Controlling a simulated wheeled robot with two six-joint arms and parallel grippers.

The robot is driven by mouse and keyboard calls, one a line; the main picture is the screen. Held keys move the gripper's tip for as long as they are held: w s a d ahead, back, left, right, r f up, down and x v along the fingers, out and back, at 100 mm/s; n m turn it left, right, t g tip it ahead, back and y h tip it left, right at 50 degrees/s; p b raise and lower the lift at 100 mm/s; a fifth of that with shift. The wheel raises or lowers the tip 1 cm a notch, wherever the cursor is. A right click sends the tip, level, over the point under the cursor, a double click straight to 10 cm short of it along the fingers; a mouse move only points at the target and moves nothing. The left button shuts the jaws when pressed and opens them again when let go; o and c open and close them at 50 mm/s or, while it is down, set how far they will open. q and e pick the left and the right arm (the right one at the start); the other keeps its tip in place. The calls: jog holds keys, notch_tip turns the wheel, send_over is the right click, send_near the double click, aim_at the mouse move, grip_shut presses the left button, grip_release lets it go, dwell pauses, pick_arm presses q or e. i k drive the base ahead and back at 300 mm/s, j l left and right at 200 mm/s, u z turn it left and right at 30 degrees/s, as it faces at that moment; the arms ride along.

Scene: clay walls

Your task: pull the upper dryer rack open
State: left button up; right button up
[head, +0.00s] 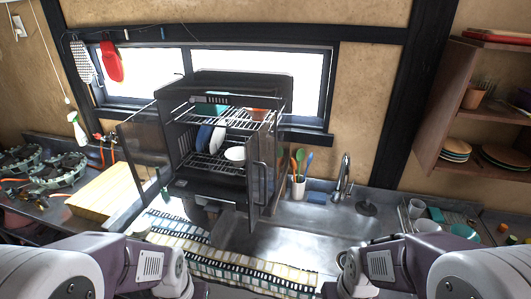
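The dish dryer (235,85) is a dark cabinet on the counter in the middle of the head view. Its left door (140,150) and right door (265,175) both stand open. The upper rack (230,121) is a wire shelf near the top, with a teal item and an orange-red bowl on it. I cannot tell how far it is slid out. The lower rack (210,166) holds plates and a white bowl. My two arms reach in at the bottom corners, well below and in front of the dryer. Neither gripper's fingers can be made out.
A sink (310,220) with a faucet (343,175) is right of the dryer, beside a cup of utensils (298,187). A striped cloth (230,255) lies in front. A cutting board (98,192) and stove (45,165) are left. Shelves (480,110) hang at right.

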aim_at(230, 126)
jog(key=i+j+u, duration=0.1)
jog(key=j+u, duration=0.15)
jog(key=u, duration=0.15)
jog(key=i+j+u, duration=0.1)
jog(key=u, duration=0.25)
jog(key=i+j+u, duration=0.15)
jog(key=u, duration=0.25)
jog(key=j, duration=0.1)
